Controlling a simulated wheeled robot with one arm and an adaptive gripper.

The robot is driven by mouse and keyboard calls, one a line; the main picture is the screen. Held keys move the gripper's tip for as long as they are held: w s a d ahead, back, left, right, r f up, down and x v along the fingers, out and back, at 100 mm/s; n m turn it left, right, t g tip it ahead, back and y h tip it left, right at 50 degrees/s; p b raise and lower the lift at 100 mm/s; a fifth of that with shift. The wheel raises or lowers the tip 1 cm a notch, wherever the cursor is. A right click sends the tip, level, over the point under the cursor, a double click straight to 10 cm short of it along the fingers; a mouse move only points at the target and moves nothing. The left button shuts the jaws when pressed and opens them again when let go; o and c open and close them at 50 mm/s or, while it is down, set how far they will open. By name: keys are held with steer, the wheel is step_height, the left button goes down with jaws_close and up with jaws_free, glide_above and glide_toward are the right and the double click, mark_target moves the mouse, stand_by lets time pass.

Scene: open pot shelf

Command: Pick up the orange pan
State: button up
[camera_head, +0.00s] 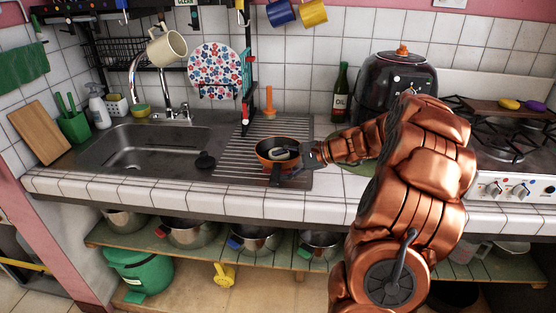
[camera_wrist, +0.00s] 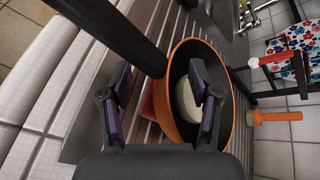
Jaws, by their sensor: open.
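The orange pan (camera_head: 262,147) sits on the ribbed steel drainboard right of the sink basin. In the wrist view the pan's orange rim (camera_wrist: 229,112) fills the centre right, and the dark handle (camera_wrist: 118,38) runs to the upper left. A pale round thing (camera_wrist: 186,102) shows inside the pan. My gripper (camera_head: 308,157) is at the pan's right side in the head view. In the wrist view my gripper (camera_wrist: 160,80) is open, with one finger overlapping the pan's opening and the other outside it. Contact cannot be told.
A dark bottle (camera_head: 341,92) and a black appliance (camera_head: 397,78) stand behind my arm. The sink basin (camera_head: 150,150) looks empty.

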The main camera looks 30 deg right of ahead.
jaws_close()
stand_by(0.4)
stand_by(0.4)
